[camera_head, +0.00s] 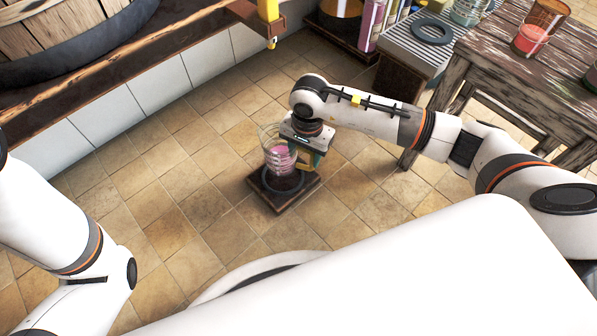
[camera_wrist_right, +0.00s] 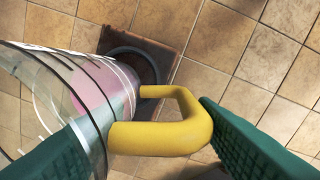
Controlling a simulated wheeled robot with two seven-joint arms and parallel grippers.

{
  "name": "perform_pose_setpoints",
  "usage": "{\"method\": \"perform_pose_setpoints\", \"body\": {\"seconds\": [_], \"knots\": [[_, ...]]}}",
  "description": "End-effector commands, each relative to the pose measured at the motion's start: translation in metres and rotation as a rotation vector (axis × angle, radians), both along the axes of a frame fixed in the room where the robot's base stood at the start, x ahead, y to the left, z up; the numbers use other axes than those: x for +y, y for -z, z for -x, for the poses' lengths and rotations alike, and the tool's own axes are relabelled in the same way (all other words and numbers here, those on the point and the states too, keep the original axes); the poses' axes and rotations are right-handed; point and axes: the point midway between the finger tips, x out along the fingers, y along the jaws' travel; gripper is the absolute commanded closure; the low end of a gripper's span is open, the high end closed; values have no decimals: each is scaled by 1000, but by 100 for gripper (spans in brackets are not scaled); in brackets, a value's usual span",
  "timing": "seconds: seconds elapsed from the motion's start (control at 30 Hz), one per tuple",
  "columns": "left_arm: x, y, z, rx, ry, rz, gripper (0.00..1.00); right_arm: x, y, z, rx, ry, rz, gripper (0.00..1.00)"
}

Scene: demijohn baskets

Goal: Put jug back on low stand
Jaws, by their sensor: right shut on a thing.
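The jug (camera_head: 281,157) is clear glass with pink liquid inside and a yellow handle. My right gripper (camera_head: 314,157) is shut on the jug at its handle. In the right wrist view, the yellow handle (camera_wrist_right: 192,128) lies between the green fingers (camera_wrist_right: 150,122), and the glass jug (camera_wrist_right: 85,88) fills the left side. The low stand (camera_head: 267,195) is a small dark wooden square with a dark ring on top. The jug is over the stand, which also shows beyond it in the wrist view (camera_wrist_right: 173,63). Whether they touch is unclear. My left gripper is out of view.
A weathered wooden table (camera_head: 487,50) with cups stands at the upper right. Beside it is a ribbed grey surface (camera_head: 408,47) bearing a dark ring. A tiled ledge (camera_head: 160,85) with a wooden tub runs along the upper left. The tiled floor around the stand is mostly clear.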

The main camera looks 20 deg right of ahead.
Motion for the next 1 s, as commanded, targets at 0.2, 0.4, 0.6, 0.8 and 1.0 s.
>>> {"method": "perform_pose_setpoints", "body": {"seconds": [0.2, 0.4, 0.6, 0.8, 1.0], "knots": [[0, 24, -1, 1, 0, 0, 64, 0, 30, -1, -3, 1, -3, 96], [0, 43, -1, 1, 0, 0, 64, 0, 57, 0, -2, 0, -1, 96], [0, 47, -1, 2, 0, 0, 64, 0, 63, -1, -4, 0, -2, 96], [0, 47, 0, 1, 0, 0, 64, 0, 64, -1, -3, -1, -1, 96], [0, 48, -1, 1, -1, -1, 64, 0, 66, 0, 0, -1, 0, 28]]}}
